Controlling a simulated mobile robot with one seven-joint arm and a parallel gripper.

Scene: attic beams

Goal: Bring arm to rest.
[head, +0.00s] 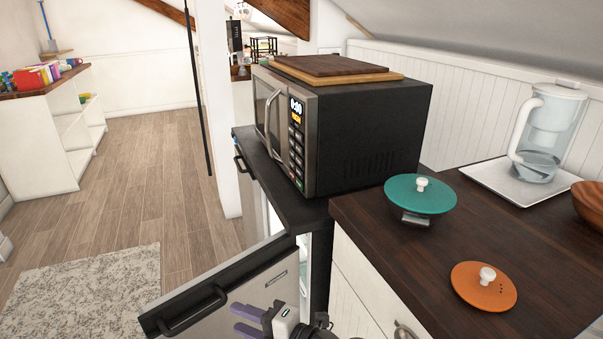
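My gripper (240,319) is at the bottom centre of the head view, with its purple fingers pointing left. The fingers are apart and nothing shows between them. It is in front of the grey front of an open appliance door (238,300); I cannot tell whether it touches the door. Part of my arm is cut off by the bottom edge.
The open door, with a black handle (193,311), juts out left below the microwave (370,135). A dark wooden counter (420,270) at right holds a teal lid (405,198), an orange lid (478,293) and a pitcher (548,130).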

